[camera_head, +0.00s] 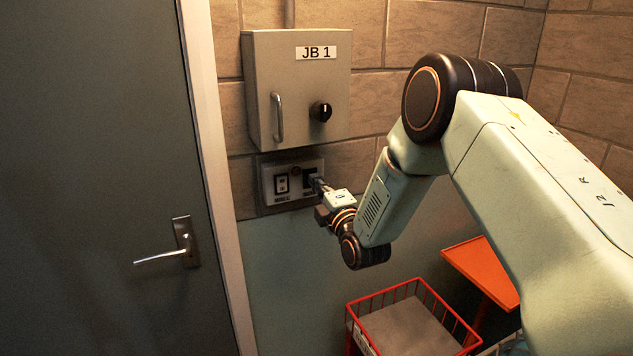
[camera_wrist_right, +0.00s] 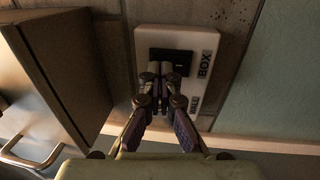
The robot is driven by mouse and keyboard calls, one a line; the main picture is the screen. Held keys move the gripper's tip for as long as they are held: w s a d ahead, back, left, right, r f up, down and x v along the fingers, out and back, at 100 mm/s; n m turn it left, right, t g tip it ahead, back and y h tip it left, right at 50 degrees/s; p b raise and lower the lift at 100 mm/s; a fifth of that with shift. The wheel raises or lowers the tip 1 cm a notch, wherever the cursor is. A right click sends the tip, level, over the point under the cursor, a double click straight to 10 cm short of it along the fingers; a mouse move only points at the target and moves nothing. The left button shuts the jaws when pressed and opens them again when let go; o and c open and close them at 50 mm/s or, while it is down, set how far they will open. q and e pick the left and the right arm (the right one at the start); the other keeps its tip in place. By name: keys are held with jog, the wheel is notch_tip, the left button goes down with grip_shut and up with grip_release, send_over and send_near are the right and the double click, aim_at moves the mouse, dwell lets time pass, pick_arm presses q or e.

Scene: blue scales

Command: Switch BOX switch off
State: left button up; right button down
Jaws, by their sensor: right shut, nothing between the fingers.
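The switch plate (camera_head: 268,190) is mounted on the wall below the grey JB 1 box. Its left switch (camera_head: 281,184) is black and white, and its right switch (camera_head: 309,174) is dark and partly hidden by my gripper. In the right wrist view, a pale plate (camera_wrist_right: 205,42) marked "BOX" carries a black switch (camera_wrist_right: 184,57). My right gripper (camera_head: 316,183) is shut and empty, its fingertips (camera_wrist_right: 157,70) over the switch's lower edge in the wrist view. I cannot tell whether they touch it, nor the switch's position. My left gripper is not in view.
The grey JB 1 box (camera_head: 297,75) with a handle and black knob (camera_head: 320,111) juts out just above the plate. A grey door (camera_head: 110,120) stands at left. A red wire basket (camera_head: 415,295) and an orange top (camera_head: 480,268) are below.

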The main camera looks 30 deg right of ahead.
jog(key=shift+w, duration=0.45)
jog(key=shift+w+r, duration=0.2)
